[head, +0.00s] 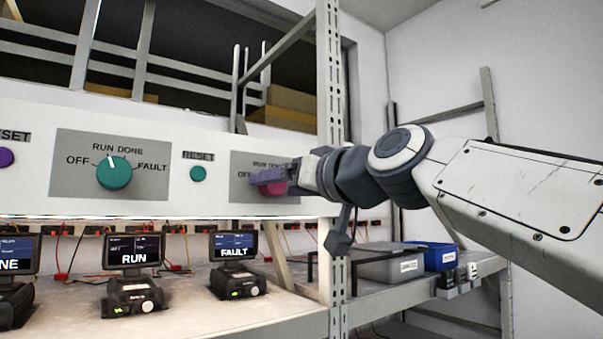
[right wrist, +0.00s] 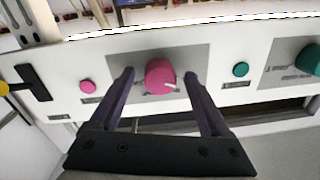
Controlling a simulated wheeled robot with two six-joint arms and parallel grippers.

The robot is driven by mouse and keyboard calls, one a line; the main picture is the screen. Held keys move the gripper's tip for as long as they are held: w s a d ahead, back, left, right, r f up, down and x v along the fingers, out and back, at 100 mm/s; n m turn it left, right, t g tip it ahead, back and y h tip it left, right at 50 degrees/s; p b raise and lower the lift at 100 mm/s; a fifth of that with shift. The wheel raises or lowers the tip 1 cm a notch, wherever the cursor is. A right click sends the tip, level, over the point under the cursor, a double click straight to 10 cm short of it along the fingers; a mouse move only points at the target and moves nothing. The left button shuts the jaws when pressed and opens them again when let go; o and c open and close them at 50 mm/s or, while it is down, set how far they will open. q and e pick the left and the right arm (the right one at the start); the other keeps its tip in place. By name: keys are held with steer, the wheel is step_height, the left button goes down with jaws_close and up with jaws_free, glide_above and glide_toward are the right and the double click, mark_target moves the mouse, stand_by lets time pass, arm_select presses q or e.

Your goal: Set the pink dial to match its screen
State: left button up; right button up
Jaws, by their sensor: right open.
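The pink dial (head: 272,188) is on a grey plate of the white panel, partly hidden behind my right gripper (head: 268,178) in the head view. In the right wrist view the pink dial (right wrist: 159,76) sits between the two open fingers of the right gripper (right wrist: 160,78), with a gap visible on each side. Its white pointer points right and slightly down there, toward the teal dial's side. The wrist picture is turned over relative to the head view. The screen (head: 234,246) below the pink dial reads FAULT. My left gripper is not in view.
A teal dial (head: 114,173) points near RUN, with a teal reset button (head: 198,173) beside it. A pink button (right wrist: 87,87) is beside the pink dial. A RUN screen (head: 134,252) stands on the shelf. A rack post (head: 331,90) and bins (head: 387,264) are close to my right arm.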

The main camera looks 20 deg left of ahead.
steer(key=shift+w+a, duration=0.15)
steer(key=shift+c, duration=0.2)
jaws_close()
steer(key=shift+m, duration=0.3)
steer(key=m, duration=0.4)
steer(key=shift+a+m, duration=0.1)
steer(key=shift+m, duration=0.2)
steer(key=m, duration=0.3)
steer(key=shift+r+m, duration=0.1)
steer(key=shift+m, duration=0.3)
steer(key=shift+m+p, duration=0.5)
steer(key=shift+m, duration=1)
